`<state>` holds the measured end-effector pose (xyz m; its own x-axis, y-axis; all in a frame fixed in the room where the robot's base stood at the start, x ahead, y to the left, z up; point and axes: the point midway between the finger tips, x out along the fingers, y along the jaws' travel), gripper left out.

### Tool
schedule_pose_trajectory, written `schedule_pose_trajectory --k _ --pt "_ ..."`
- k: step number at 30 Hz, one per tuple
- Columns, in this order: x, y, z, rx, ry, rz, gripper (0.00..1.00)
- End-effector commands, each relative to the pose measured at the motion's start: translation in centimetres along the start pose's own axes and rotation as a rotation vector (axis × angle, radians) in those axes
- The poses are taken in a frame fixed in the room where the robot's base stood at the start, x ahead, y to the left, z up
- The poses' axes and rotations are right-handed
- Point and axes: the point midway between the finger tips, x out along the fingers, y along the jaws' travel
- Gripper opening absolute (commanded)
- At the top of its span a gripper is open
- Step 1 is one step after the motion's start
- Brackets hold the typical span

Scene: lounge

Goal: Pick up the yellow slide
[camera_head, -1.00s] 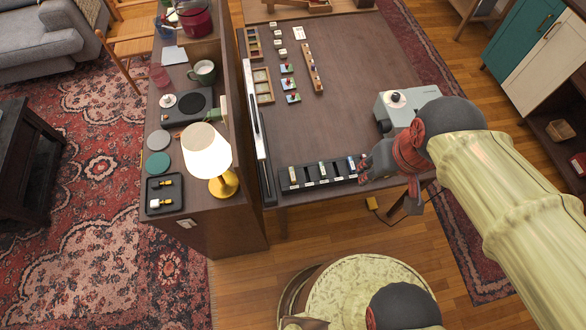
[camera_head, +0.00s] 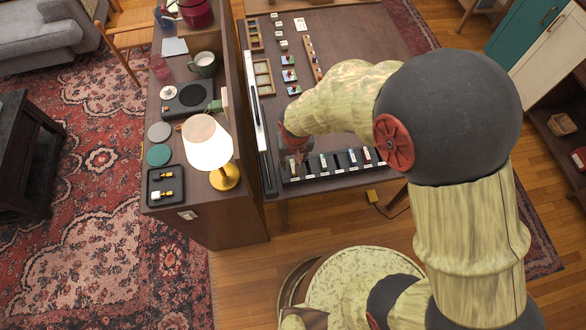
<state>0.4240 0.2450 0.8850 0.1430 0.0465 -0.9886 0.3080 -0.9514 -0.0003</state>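I cannot pick out a yellow slide for sure at this size. A black slotted rack (camera_head: 338,171) lies along the front edge of the dark table, with several small upright pieces in it, some white, blue or red-topped. My gripper (camera_head: 297,158) points down at the rack's left end. Its fingers are small and partly hidden by my wrist, so I cannot tell whether they are open or touch anything. Small tiles with red pieces (camera_head: 290,75) lie farther back on the table.
A lit lamp (camera_head: 208,148) stands on the raised side counter left of the table, close to my gripper. A black tray (camera_head: 165,200) and a green mug (camera_head: 204,64) are also there. Wooden frames (camera_head: 263,78) lie at the table's left.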

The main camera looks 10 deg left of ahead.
Motion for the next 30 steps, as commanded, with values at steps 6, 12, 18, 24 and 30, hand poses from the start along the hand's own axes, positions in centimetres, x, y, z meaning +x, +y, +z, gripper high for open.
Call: schedule_pose_trajectory --k 6,12,18,24,30 --pt "1.9 0.0 0.0 0.0 -0.001 0.0 0.35" --pt "4.6 0.1 0.2 0.0 -0.004 0.001 0.35" --pt "6.6 0.1 0.1 -0.001 -0.002 0.0 0.35" --pt "6.5 0.1 0.1 -0.001 -0.001 0.0 0.35" --pt "6.5 0.1 0.1 -0.001 -0.001 0.0 0.23"
